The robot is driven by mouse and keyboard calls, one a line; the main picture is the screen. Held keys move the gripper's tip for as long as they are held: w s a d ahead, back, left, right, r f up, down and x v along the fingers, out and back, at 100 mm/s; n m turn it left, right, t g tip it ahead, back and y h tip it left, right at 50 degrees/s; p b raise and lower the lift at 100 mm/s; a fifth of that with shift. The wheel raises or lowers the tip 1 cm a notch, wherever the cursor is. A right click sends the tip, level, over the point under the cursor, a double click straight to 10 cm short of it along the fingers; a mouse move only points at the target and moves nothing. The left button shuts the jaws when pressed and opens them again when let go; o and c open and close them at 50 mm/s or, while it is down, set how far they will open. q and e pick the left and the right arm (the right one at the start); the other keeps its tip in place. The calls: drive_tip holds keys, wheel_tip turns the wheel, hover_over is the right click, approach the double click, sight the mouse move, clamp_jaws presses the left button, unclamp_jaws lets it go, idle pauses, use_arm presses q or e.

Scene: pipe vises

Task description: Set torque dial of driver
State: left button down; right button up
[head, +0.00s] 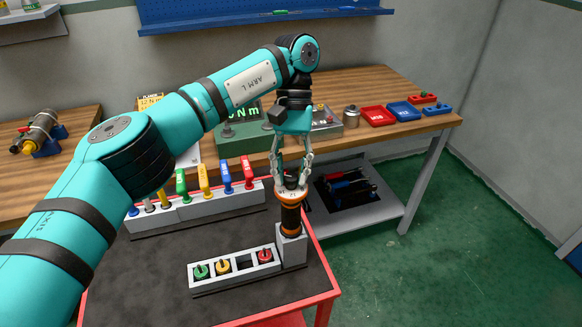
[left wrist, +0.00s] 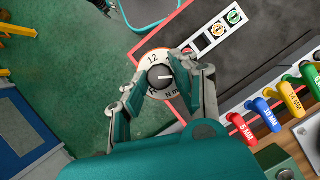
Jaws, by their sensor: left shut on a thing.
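The driver (head: 290,217), black with orange bands, stands upright in a grey holder (head: 292,250) at the right end of the small block on the cart. My left gripper (head: 291,182) points down from above, its fingers shut on the dial at the driver's top. In the left wrist view the dial (left wrist: 160,78) is a dark knob with a light pointer line, inside a white ring with an orange edge. The ring reads "12" and "N m"; other marks are hidden by the fingers. The display (head: 243,112) on the bench is partly hidden by my arm.
A grey block (head: 211,283) holds green, yellow and red bits, with one empty slot. A rack (head: 220,207) of coloured handles stands behind. A yellow note (head: 150,101) reading "12 N" is partly hidden. Red (head: 377,117) and blue trays lie on the bench. The cart's front is clear.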

sight(291, 175)
idle(0.4)
use_arm(q)
drive_tip(key=c, duration=1)
unclamp_jaws()
drive_tip(key=shift+c, duration=0.2)
wheel_tip(291, 175, up, 10)
